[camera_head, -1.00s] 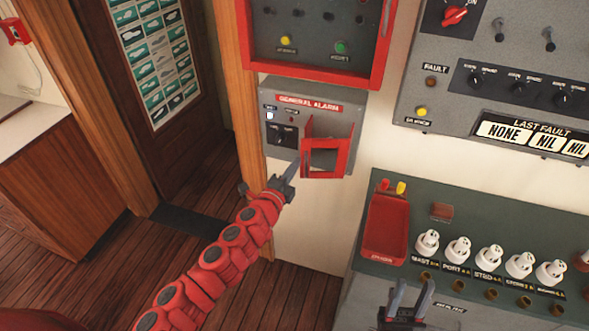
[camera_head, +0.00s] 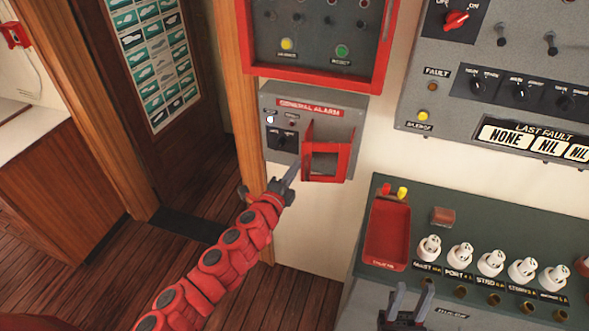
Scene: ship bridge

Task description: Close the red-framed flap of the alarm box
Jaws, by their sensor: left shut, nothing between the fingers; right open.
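The grey alarm box (camera_head: 352,112) labelled GENERAL ALARM is fixed to the wall in the middle of the head view. Its red-framed flap (camera_head: 325,178) stands out from the box's lower right part, open towards me. My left gripper (camera_head: 294,168) is shut and empty. Its tips are just left of the flap, in front of the box's lower edge; whether they touch the flap I cannot tell. My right gripper (camera_head: 408,298) is open and empty at the bottom of the view, in front of the green-topped console.
A red-framed panel (camera_head: 315,77) hangs right above the alarm box. A grey fault panel (camera_head: 415,113) is at upper right. The console (camera_head: 463,199) below carries a red tray (camera_head: 387,235) and several white plugs. A wooden door post (camera_head: 238,90) stands left of the box.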

